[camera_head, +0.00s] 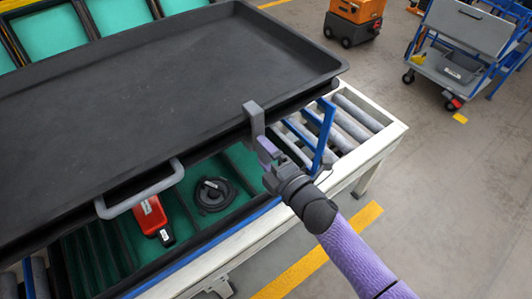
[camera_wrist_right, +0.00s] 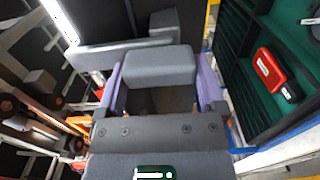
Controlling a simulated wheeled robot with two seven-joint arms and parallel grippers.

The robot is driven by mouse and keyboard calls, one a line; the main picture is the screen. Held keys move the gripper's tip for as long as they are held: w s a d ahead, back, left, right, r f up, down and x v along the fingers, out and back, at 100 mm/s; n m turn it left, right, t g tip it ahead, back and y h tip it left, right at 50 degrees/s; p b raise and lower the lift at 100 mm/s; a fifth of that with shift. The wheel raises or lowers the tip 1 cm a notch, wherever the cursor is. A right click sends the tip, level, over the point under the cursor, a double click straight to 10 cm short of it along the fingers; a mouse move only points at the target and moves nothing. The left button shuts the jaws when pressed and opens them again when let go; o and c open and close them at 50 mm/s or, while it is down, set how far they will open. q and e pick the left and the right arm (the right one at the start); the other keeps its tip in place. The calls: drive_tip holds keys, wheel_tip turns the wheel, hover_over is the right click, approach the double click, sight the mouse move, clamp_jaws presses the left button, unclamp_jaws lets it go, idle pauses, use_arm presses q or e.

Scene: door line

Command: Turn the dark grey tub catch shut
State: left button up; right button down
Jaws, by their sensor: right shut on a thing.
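The dark grey tub catch (camera_head: 253,119) is a small angled piece at the right front edge of the large black tub lid (camera_head: 150,85). Its upper part stands up beside the lid's rim. My right gripper (camera_head: 268,152), with purple fingers, is closed on the catch's lower, outer end. In the right wrist view the catch's grey block (camera_wrist_right: 160,68) sits between the two fingers of the gripper (camera_wrist_right: 162,96). The fingers hide part of the catch in the head view. My left gripper is not in view.
Under the lid is a green-lined tray with a red tool (camera_head: 152,219) and a black coil (camera_head: 213,194). A grey handle (camera_head: 140,190) juts from the lid's front. A blue upright frame (camera_head: 325,135) stands right of the gripper, by the rollers (camera_head: 350,120). A cart (camera_head: 465,50) stands far right.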

unclamp_jaws()
drive_tip(key=shift+s+d, duration=0.1)
drive_tip(key=v, duration=0.9)
drive_tip(key=shift+s+d, duration=0.2)
drive_tip(key=shift+s, duration=0.1)
drive_tip(key=shift+f, duration=0.1)
